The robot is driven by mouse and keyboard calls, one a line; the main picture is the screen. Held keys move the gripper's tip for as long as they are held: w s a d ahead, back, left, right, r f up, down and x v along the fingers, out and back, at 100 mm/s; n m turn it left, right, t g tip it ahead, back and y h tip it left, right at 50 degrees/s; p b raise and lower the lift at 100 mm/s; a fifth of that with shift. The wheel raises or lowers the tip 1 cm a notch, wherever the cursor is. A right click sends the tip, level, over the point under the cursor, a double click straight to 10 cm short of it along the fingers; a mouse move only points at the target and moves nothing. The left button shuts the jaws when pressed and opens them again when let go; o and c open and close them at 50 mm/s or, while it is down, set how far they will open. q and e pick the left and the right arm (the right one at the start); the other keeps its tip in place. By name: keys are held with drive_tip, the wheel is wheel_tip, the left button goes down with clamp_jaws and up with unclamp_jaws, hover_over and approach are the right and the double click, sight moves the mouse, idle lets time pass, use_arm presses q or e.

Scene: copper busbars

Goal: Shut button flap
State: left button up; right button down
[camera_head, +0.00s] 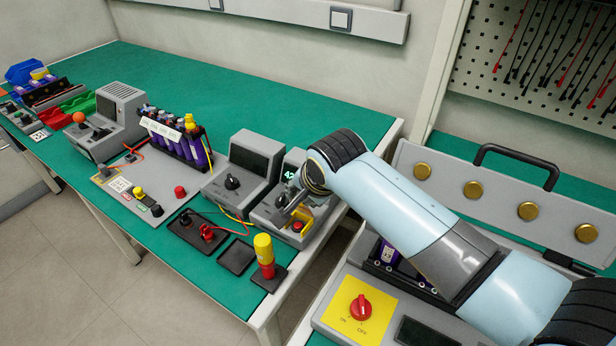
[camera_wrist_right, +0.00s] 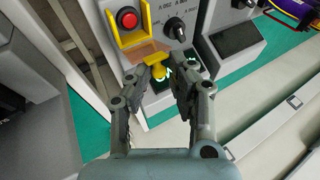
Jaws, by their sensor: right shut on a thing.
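The red button (camera_wrist_right: 128,17) sits in a yellow housing (camera_wrist_right: 112,35) on a grey device in the right wrist view. The button is uncovered. The flap (camera_wrist_right: 148,50), a brownish see-through piece with a yellow tab (camera_wrist_right: 156,60), stands open beside the housing. My right gripper (camera_wrist_right: 158,74) has its fingers on either side of the yellow tab and is shut on it. In the head view, my right gripper (camera_head: 288,203) is at the front of the device, by the yellow housing (camera_head: 305,217) and red button (camera_head: 297,226); my arm hides part of the device. My left gripper is not in view.
A second grey device with a black knob (camera_head: 232,183) stands just left. A yellow and red signal post (camera_head: 264,255) stands near the green table's front edge. Black pads (camera_head: 237,256) lie in front. The back of the table (camera_head: 290,108) is clear.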

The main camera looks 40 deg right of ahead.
drive_tip(key=shift+s+a+f+p, duration=0.3)
drive_tip(key=shift+s+a+p, duration=0.2)
drive_tip(key=shift+a+p, duration=0.15)
drive_tip(key=shift+s+a+f+p, duration=0.3)
drive_tip(key=shift+a+f+p, duration=0.15)
drive_tip(key=shift+a, duration=0.15)
drive_tip(key=shift+s+a+f, duration=0.25)
drive_tip(key=shift+a+f, duration=0.05)
drive_tip(key=shift+a, duration=0.2)
drive_tip(key=shift+s+a+f+p, duration=0.15)
drive_tip(key=shift+a+f+p, duration=0.2)
drive_tip(key=shift+a+f, duration=0.1)
drive_tip(key=c, duration=2.1)
unclamp_jaws()
drive_tip(key=o, duration=0.8)
drive_tip(key=shift+w, duration=0.2)
drive_tip(key=shift+o, duration=0.2)
